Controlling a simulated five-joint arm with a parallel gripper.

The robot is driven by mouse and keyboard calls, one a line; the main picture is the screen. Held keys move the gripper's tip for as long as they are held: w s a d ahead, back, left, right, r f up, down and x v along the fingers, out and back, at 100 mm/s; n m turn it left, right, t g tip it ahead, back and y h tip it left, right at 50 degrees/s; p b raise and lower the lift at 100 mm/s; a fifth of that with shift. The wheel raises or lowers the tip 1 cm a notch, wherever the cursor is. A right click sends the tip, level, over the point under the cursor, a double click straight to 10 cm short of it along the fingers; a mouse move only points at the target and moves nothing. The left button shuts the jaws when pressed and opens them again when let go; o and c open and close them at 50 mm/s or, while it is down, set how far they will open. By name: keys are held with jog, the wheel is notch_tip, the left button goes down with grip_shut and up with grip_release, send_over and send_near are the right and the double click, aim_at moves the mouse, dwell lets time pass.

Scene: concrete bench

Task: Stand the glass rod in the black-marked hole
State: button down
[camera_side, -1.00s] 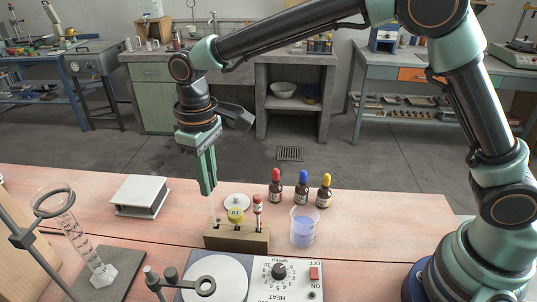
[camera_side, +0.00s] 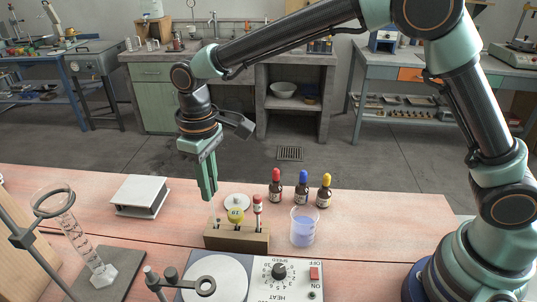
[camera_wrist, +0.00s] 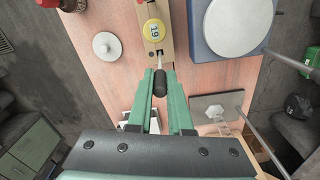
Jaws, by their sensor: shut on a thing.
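My gripper (camera_side: 208,198) is shut just above the left end of a wooden block (camera_side: 258,243). In the wrist view, a dark cylindrical end sits between the fingertips of my gripper (camera_wrist: 160,76). The thin pale glass rod (camera_wrist: 160,61) reaches from it toward the block (camera_wrist: 166,13). In the side view the glass rod (camera_side: 214,219) shows faintly below the fingers at the block's left end. I cannot tell how far its tip is in a hole.
A beaker of bluish liquid (camera_side: 303,230) stands right of the block, with several dropper bottles (camera_side: 302,190) behind. A hot plate (camera_side: 222,277) is in front.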

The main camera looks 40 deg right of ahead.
jog(key=shift+f, duration=1.5)
jog(key=shift+c, duration=1.8)
grip_release()
jog(key=shift+r, duration=3.55)
jog(key=shift+d, duration=0.1)
